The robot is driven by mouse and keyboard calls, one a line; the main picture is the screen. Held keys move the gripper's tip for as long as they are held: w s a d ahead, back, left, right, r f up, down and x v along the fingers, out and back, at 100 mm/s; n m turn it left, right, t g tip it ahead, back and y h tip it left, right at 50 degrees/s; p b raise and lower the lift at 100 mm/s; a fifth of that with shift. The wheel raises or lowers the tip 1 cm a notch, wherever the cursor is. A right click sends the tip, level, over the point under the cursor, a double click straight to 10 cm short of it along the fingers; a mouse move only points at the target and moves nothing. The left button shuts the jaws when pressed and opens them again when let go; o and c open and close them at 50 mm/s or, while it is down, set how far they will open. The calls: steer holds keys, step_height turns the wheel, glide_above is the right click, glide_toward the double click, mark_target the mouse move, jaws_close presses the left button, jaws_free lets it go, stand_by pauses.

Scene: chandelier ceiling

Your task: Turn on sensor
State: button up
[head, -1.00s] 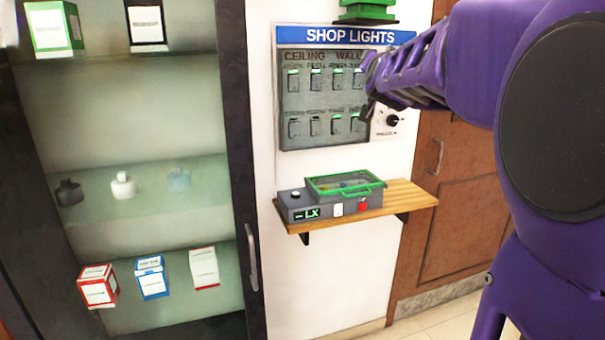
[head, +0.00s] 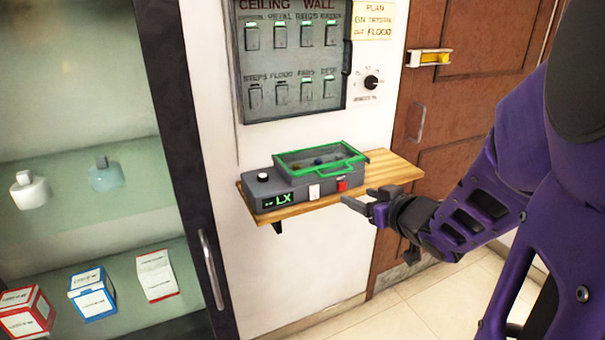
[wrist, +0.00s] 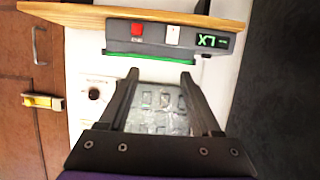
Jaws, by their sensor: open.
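The sensor box (head: 258,198) is grey, with an LX display on its front left, a round white-topped knob, a white switch (head: 314,191) and a red button (head: 341,184). A green-rimmed clear lid (head: 320,158) covers its right part. It sits on a wooden shelf (head: 400,172). My gripper (head: 357,199) is open and empty, in front of and just below the shelf, right of the red button in the head view. In the wrist view, upside down, the box (wrist: 190,38) shows beyond my open fingers (wrist: 161,78), with the white switch (wrist: 173,35) between them and apart.
A wall panel (head: 290,60) with several labelled switches hangs above the shelf, with a dial (head: 371,83) to its right. A glass cabinet (head: 85,215) with boxes and bottles stands at left. A brown door (head: 450,95) is at right.

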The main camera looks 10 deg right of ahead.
step_height(320, 180, down, 2)
steer(key=s+a, duration=0.1)
steer(key=p, duration=0.5)
glide_toward(315, 196)
steer(key=shift+g+y, duration=0.3)
steer(key=x, duration=0.7)
steer(key=shift+w+d+r, duration=0.15)
steer(key=shift+w+r, duration=0.05)
steer(key=shift+w, duration=0.05)
steer(key=shift+c, duration=0.3)
jaws_close()
